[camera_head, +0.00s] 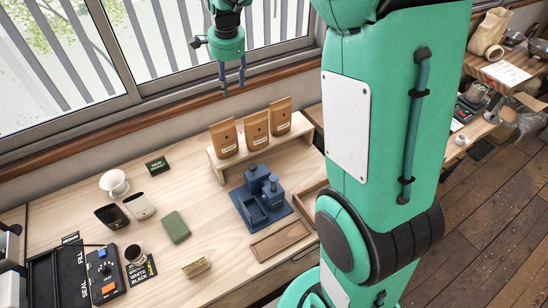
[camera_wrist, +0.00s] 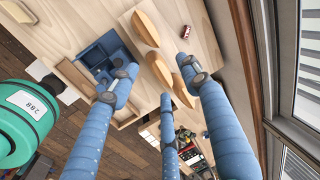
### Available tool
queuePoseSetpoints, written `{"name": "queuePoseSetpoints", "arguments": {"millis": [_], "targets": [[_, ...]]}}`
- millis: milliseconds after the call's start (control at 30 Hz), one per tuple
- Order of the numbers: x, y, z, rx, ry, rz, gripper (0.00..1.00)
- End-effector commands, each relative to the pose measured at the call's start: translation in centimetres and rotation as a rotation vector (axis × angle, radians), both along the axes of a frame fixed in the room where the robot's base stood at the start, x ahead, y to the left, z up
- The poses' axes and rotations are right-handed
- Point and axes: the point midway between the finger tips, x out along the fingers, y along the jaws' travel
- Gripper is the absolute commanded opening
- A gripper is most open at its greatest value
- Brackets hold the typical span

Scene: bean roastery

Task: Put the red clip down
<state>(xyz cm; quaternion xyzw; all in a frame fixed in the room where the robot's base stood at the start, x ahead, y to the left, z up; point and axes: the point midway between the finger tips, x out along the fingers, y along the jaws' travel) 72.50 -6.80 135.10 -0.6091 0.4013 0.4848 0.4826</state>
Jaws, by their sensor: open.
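A small red object with a pale marking, apparently the red clip (camera_wrist: 186,32), lies on the wooden riser (camera_wrist: 205,45) beside the coffee bags in the wrist view. I cannot make it out in the head view, where the bags may hide it. My gripper (camera_head: 232,82) hangs high near the window, above and behind the riser (camera_head: 218,167). Its blue fingers are spread in the wrist view (camera_wrist: 160,90), and nothing is held between them. The clip is apart from the fingers.
Several tan coffee bags (camera_head: 255,129) stand in a row on the riser. A blue tamping station (camera_head: 255,205) and shallow wooden tray (camera_head: 279,240) are in front. A green box (camera_head: 175,227), cups and a sealer box (camera_head: 105,273) are to the left. The window (camera_head: 150,50) is close behind my gripper.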

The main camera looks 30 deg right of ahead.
Motion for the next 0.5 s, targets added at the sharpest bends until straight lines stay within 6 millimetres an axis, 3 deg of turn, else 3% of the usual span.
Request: {"name": "queuePoseSetpoints", "arguments": {"millis": [200, 500], "targets": [[-5.4, 1.4, 3.8, -0.041, -0.037, 0.175, 0.47], [-13.0, 3.0, 7.2, -0.108, -0.082, 0.417, 0.47]]}}
